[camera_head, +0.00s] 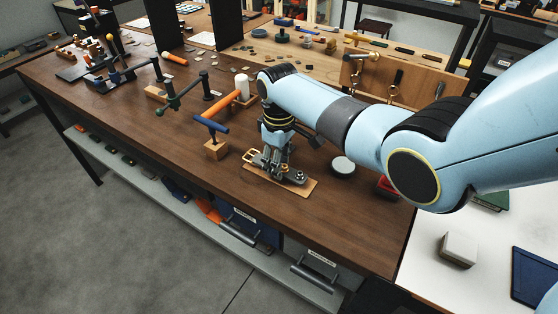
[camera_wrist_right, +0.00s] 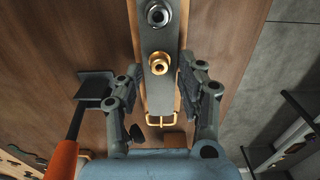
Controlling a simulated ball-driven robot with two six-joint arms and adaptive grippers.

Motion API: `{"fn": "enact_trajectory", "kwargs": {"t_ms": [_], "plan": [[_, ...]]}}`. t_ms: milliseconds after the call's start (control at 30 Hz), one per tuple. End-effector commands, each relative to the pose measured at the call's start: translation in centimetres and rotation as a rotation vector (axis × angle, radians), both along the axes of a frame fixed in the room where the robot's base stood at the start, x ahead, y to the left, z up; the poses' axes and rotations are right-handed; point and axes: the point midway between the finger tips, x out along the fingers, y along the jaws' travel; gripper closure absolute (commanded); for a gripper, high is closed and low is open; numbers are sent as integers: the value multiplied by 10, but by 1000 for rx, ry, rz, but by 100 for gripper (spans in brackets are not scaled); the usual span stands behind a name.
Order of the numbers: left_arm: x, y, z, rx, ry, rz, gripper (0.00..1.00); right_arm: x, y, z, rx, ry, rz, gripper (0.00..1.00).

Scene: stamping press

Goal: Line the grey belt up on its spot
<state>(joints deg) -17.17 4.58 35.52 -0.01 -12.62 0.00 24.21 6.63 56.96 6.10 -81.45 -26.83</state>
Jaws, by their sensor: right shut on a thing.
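The grey belt (camera_wrist_right: 156,40) runs lengthwise between the fingers of my right gripper (camera_wrist_right: 160,78) in the right wrist view. It carries a silver ring, a brass ring (camera_wrist_right: 159,63) and a brass buckle (camera_wrist_right: 160,119) at its near end. My right gripper (camera_head: 273,160) is shut on the belt, fingers along its two sides. In the head view the belt (camera_head: 291,176) is over a tan board (camera_head: 309,190) near the table's front edge. The gripper partly hides it there. I cannot tell whether the belt touches the board or is exactly aligned. My left gripper is not in view.
A round grey disc (camera_head: 343,165) lies to the right. Bare brown table (camera_head: 350,225) lies in front and right.

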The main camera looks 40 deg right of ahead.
Motion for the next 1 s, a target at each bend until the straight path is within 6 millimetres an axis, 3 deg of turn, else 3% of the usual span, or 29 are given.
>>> {"fn": "enact_trajectory", "kwargs": {"t_ms": [767,800,1000], "plan": [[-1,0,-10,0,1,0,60,0,0,-17,0,-1,0,85],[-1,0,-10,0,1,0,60,0,0,-17,0,-1,0,57],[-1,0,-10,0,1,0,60,0,0,-17,0,-1,0,35]]}}
